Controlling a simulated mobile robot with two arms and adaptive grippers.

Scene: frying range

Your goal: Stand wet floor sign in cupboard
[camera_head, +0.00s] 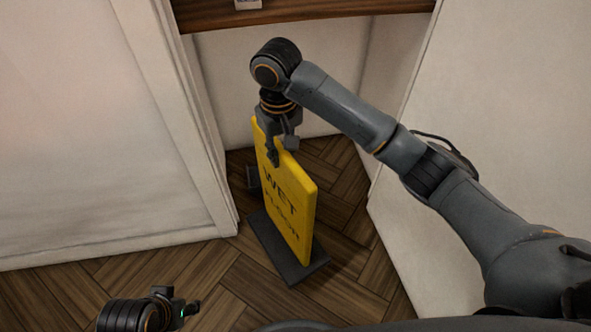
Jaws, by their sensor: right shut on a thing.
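The wet floor sign (284,200) is a yellow upright panel with dark lettering on a dark base plate (268,239). It stands on the wooden floor at the opening of the cupboard (228,80), between its white side walls. My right gripper (275,152) is over the sign's top edge and shut on it. The sign looks upright, and I cannot tell whether its base touches the floor. My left gripper (188,308) is low at the bottom left, apart from the sign, and its fingers are too small to read.
A brown wooden shelf (300,16) crosses the cupboard above, with a small white item (248,4) on it. A white panel (480,110) stands at the right and a white door or wall (80,120) at the left. Bare floor (340,185) shows right of the sign.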

